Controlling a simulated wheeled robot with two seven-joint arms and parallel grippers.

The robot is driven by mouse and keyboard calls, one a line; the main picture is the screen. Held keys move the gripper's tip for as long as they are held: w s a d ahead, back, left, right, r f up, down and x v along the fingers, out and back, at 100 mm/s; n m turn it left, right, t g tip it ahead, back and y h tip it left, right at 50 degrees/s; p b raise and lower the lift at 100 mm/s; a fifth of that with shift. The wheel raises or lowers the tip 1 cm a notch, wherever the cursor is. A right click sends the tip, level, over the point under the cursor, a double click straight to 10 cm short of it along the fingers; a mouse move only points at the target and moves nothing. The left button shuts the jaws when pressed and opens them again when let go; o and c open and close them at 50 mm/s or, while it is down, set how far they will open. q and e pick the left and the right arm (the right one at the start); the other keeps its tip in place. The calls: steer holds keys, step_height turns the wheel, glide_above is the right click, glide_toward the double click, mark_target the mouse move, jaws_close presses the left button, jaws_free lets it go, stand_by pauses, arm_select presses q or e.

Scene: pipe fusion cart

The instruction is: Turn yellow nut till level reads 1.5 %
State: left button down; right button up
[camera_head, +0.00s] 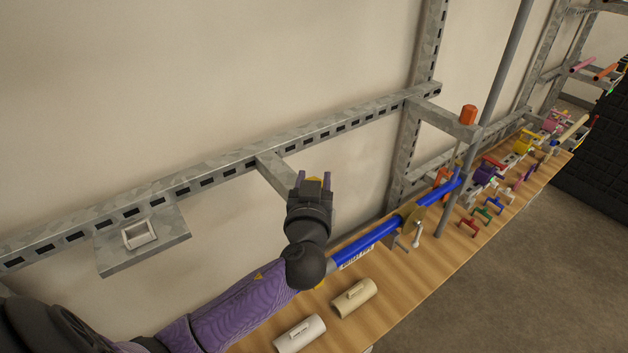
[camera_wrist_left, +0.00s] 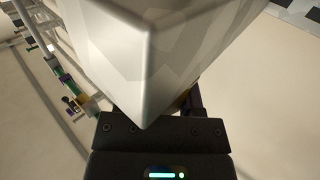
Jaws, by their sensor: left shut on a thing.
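The yellow nut (camera_head: 314,181) shows as a small yellow patch between the purple fingertips of my left gripper (camera_head: 313,178), at the end of a grey bracket arm (camera_head: 277,174) that juts from the wall rail. My left gripper is shut on the nut, and its dark body hides most of it. In the left wrist view a pale metal bracket (camera_wrist_left: 150,55) fills the middle, close above my gripper body, and hides the fingertips. I see no readable level figure in either view. My right gripper is not in view.
A blue pipe (camera_head: 375,238) slopes along the wooden bench (camera_head: 400,290). A white fitting (camera_head: 300,334) and a beige fitting (camera_head: 353,298) lie in front. An orange nut (camera_head: 468,115) stands on another bracket. A metal plate (camera_head: 165,245) holds a white frame (camera_head: 139,234).

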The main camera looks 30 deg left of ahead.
arm_select(q)
steer(key=n+g+y+b, duration=0.2)
steer(key=b, duration=0.1)
steer(key=n+g+y+b, duration=0.2)
steer(key=g+y+b, duration=0.1)
steer(key=b, duration=0.1)
steer(key=n+g+y+b, duration=0.2)
steer(key=n+b, duration=0.1)
steer(key=b, duration=0.1)
steer(key=shift+s+a+f+g+y, duration=0.25)
steer(key=shift+f+g+y, duration=0.15)
steer(key=n+g+b, duration=0.1)
steer(key=g+b, duration=0.1)
steer(key=n+g+y+b, duration=0.1)
steer(key=n+g+b, duration=0.1)
steer(key=n+g+y+b, duration=0.1)
steer(key=g+b, duration=0.1)
steer(key=shift+s+a+r, duration=0.1)
steer(key=shift+s+r, duration=0.1)
steer(key=shift+s, duration=0.05)
steer(key=n+g+b, duration=0.1)
steer(key=n+g, duration=0.1)
steer(key=shift+s+r+g+b, duration=0.1)
steer(key=shift+g+b, duration=0.25)
steer(key=shift+g, duration=0.05)
steer(key=shift+s+r+n+g+b, duration=0.1)
steer(key=shift+n+g+b, duration=0.4)
steer(key=shift+g, duration=0.5)
steer(key=shift+c, duration=1.1)
jaws_free()
